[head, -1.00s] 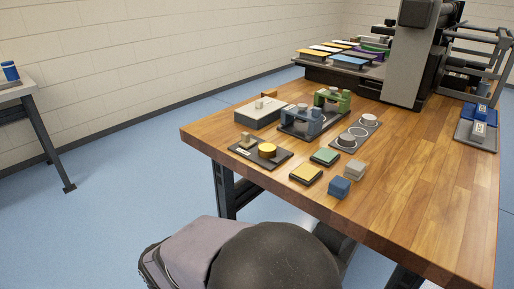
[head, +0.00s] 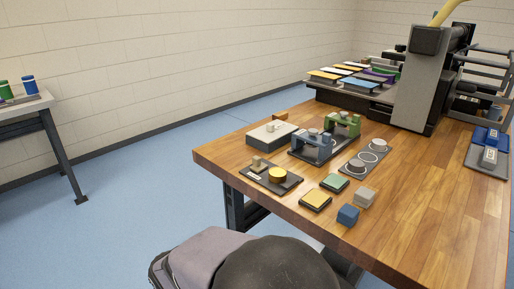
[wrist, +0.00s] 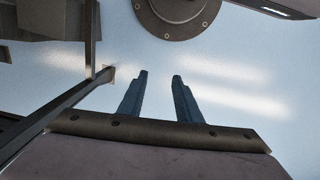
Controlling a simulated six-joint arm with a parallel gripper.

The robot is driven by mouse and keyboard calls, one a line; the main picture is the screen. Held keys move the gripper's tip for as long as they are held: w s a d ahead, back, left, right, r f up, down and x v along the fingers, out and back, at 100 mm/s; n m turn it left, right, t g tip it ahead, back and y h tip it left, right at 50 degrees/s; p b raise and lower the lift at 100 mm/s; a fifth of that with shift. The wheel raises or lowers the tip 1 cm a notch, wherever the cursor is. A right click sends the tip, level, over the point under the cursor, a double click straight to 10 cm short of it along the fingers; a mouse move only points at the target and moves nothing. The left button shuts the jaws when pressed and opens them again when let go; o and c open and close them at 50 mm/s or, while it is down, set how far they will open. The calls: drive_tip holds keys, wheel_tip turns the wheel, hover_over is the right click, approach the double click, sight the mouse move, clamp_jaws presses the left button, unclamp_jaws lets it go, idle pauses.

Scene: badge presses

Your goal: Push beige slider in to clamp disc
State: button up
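A dark plate (head: 293,190) lies near the left front edge of the wooden table. On it stand a small beige block (head: 257,164), which looks like the slider, and a round yellow disc (head: 279,175) to its right. A small gap seems to separate them. Another small beige piece (head: 273,127) sits on a pale box behind. My gripper (wrist: 160,76) shows in the wrist view with its two dark fingers apart and nothing between them. It points at the blue floor, away from the tabletop. The head view does not show the fingers.
Blue and green presses (head: 318,147) stand behind the plate. A strip with round pads (head: 364,160) lies to their right. Yellow (head: 316,199) and green (head: 335,183) squares and blue (head: 348,215) and grey (head: 365,196) cubes lie nearer. The table's right front is bare.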

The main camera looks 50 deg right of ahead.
drive_tip(key=s+d+r+n+g+h+p, duration=0.1)
drive_tip(key=d+r+n+g+p, duration=0.1)
drive_tip(key=d+r+p, duration=0.55)
drive_tip(key=s+d+r+n+g+h+p, duration=0.15)
drive_tip(key=d+r+p, duration=0.25)
drive_tip(key=r+p, duration=0.65)
wheel_tip(320, 180, up, 20)
drive_tip(key=f+m+t+y+p, duration=0.1)
drive_tip(key=m+t+y+p, duration=0.25)
drive_tip(key=p, duration=0.65)
hover_over(257, 158)
drive_tip(key=shift+w+d+r+m+h, duration=0.1)
drive_tip(key=shift+w+r+m+h, duration=0.1)
drive_tip(key=shift+r+m+h, duration=0.1)
drive_tip(key=shift+f+p, duration=0.85)
drive_tip(key=shift+f, duration=2.9)
drive_tip(key=shift+c, duration=0.7)
clamp_jaws()
drive_tip(key=shift+s, duration=0.1)
